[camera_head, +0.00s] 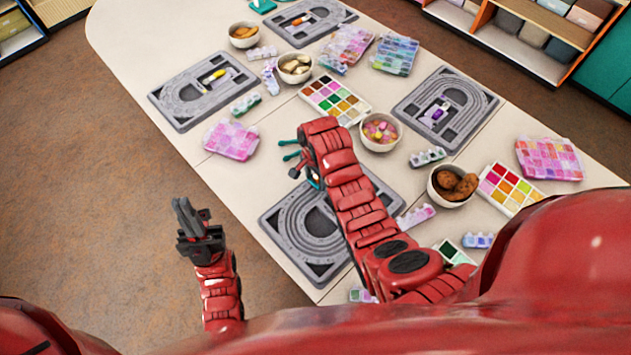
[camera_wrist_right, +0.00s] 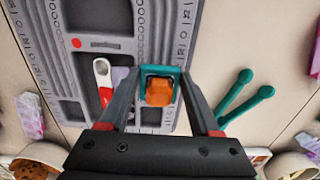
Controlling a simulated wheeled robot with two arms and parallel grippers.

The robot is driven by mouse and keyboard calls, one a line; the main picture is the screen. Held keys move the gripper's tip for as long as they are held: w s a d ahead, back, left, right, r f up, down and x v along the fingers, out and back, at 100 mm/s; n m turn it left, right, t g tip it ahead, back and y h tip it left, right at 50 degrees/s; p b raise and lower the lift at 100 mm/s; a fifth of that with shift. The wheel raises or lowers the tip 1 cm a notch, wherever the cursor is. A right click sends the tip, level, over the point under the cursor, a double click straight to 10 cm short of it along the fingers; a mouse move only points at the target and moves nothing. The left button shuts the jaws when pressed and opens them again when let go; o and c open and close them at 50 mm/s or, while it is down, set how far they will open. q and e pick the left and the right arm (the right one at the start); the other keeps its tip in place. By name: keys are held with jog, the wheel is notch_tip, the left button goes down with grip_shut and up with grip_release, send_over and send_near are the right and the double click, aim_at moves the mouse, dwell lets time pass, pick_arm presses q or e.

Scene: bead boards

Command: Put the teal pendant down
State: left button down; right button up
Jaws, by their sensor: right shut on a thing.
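The teal pendant (camera_wrist_right: 160,70) has a teal frame around an orange middle. It sits between the fingertips of my right gripper (camera_wrist_right: 160,88), which is shut on it, over the grey bead board (camera_wrist_right: 109,18). I cannot tell its height above the board. In the head view my right wrist mostly hides this gripper (camera_head: 304,174) at the upper left edge of the near board (camera_head: 285,232). My left gripper (camera_head: 186,216) hangs off the table's left edge, empty; its fingers show side-on, so I cannot tell how far apart they are.
Teal handles with rounded ends (camera_wrist_right: 247,90) lie right of the gripper in the wrist view. A small white-and-red item (camera_wrist_right: 103,78) lies in a board recess. A paint-like bead palette (camera_head: 335,99), a bowl of candy-coloured pieces (camera_head: 380,133) and a pink bead box (camera_head: 231,139) stand around.

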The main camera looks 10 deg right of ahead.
notch_tip(320, 180, down, 2)
jog(key=shift+w+d+f+p, duration=0.1)
jog(key=shift+p, duration=0.8)
jog(key=shift+f, duration=0.7)
jog(key=shift+f, duration=0.15)
jog(key=o, duration=1.3)
jog(key=shift+o, duration=0.2)
jog(key=shift+r, duration=0.25)
